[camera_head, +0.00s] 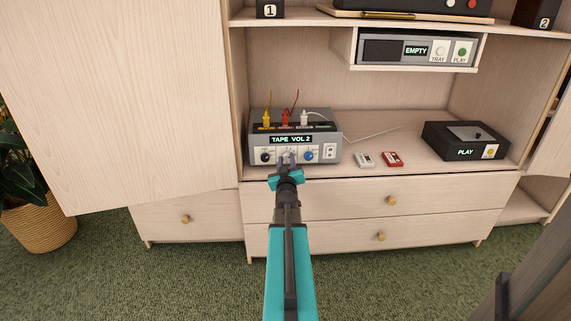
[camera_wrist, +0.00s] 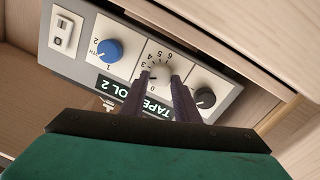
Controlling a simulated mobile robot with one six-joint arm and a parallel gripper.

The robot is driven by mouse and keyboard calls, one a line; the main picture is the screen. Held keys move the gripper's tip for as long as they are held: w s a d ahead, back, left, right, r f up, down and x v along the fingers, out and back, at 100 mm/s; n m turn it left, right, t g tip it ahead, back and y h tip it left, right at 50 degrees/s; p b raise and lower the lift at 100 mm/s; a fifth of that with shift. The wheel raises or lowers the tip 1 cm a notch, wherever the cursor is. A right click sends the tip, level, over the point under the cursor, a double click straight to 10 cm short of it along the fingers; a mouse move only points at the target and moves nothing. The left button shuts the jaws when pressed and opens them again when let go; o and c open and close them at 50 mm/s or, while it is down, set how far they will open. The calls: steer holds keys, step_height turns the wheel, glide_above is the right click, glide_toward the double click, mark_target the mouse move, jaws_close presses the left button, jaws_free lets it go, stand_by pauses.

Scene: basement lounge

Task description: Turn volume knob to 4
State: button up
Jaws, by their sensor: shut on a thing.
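The grey amplifier box (camera_head: 331,138) stands on the cabinet shelf, and its display (camera_head: 291,140) reads "TAPE VOL 2". The volume knob is the middle one, inside a numbered scale (camera_wrist: 160,56) in the wrist view. My gripper (camera_head: 287,160) is at the front panel, its fingers (camera_wrist: 158,80) shut on the volume knob, which they mostly hide. A blue knob (camera_wrist: 110,50) with marks 1 and 2 is on one side of it, and a black knob (camera_wrist: 205,97) is on the other. Where the volume knob's pointer aims is hard to see.
Yellow, red and white plugs (camera_head: 285,118) stand on the amplifier. Two small cassettes (camera_head: 392,159) and a black player (camera_head: 465,142) marked "PLAY" are to its right. An open cabinet door (camera_head: 120,90) is on the left. Drawers (camera_head: 370,199) lie below the shelf.

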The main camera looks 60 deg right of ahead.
steer(key=shift+d+m+b, duration=0.2)
steer(key=shift+m+b, duration=0.15)
steer(key=shift+m, duration=0.05)
steer(key=m+b, duration=0.3)
steer(key=shift+s+d+f+m, duration=0.1)
steer(key=shift+m, duration=0.3)
steer(key=m+b, duration=0.2)
steer(key=b, duration=0.1)
steer(key=shift+s+b, duration=0.1)
steer(key=shift+b, duration=0.25)
steer(key=shift+d+m+b, duration=0.1)
steer(key=shift+m+b, duration=0.7)
steer(key=shift+m+y+b, duration=0.3)
steer(key=shift+m+b, duration=0.3)
steer(key=shift+b, duration=0.35)
steer(key=shift+m+b, duration=0.75)
steer(key=shift+m, duration=0.35)
steer(key=o, duration=1)
steer(key=shift+o, duration=0.2)
